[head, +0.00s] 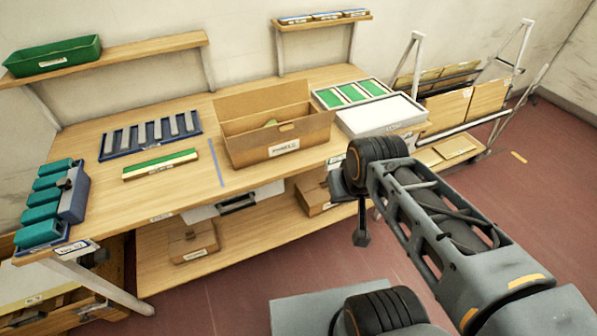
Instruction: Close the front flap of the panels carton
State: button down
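The panels carton (248,153) is a brown cardboard box on the wooden workbench, with a white label on its front side. A back flap (262,98) stands up along the far edge. A notch or hand hole shows near the top of the front side. I cannot clearly tell the front flap from the front wall. My gripper (362,238) hangs pointing down in front of the bench, to the right of the carton and apart from it. Its fingers are too small to read.
A tray of green boards (352,94) and a white box (382,116) stand right of the carton. A blue slotted rack (150,135) and a green-white strip (160,164) lie left. Teal bins (45,205) line the left end.

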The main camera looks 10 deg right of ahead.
aim_at(239, 143)
jog(key=k, duration=0.6)
jog(key=u, duration=0.75)
jog(key=i, duration=0.95)
